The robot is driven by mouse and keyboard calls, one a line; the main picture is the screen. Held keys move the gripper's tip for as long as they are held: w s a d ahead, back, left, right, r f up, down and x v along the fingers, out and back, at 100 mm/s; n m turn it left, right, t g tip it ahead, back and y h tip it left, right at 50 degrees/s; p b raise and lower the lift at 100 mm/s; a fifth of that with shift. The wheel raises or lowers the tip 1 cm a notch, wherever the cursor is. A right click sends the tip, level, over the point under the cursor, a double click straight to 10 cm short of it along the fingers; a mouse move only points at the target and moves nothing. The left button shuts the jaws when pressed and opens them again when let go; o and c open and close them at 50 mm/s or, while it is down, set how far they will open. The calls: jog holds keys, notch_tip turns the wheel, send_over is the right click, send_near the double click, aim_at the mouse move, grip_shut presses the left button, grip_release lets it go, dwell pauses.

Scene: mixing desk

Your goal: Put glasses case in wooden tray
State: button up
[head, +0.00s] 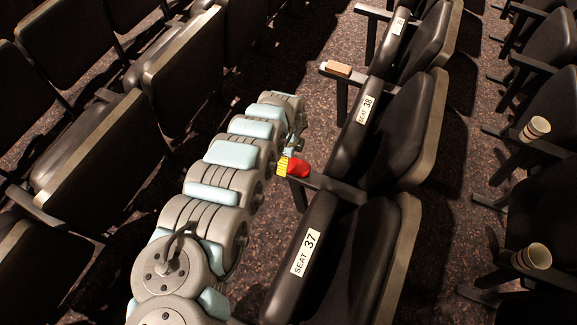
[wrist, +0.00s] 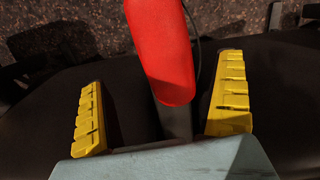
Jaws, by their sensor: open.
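A red, rounded, elongated object (head: 299,168), which looks like the glasses case, is at the front end of the armrest by seat 37. In the wrist view the red case (wrist: 162,50) lies between the two yellow fingers of my gripper (wrist: 163,72), with a gap on each side. My gripper (head: 284,166) is open at the armrest end and not closed on the case. A small tan wooden block-like thing (head: 338,68) sits on the armrest by seat 38; I cannot tell if it is the wooden tray.
Dark folding seats stand in rows, with labels for seat 37 (head: 304,252) and seat 38 (head: 365,110). Two striped paper cups (head: 535,128) (head: 537,256) stand on armrests at the right. The speckled floor aisle (head: 315,120) between the rows is clear beyond my arm.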

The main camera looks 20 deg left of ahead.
jog(key=shift+w+f+b, duration=0.2)
jog(key=shift+f+b, duration=0.5)
jog(key=shift+f, duration=0.4)
jog(key=shift+w+f+b, duration=0.15)
jog(key=shift+f+b, duration=0.5)
jog(key=shift+f, duration=0.4)
jog(key=shift+a+f+b, duration=0.1)
jog(key=shift+f+b, duration=0.2)
jog(key=shift+f, duration=0.4)
jog(key=shift+r, duration=0.1)
jog(key=c, duration=1.3)
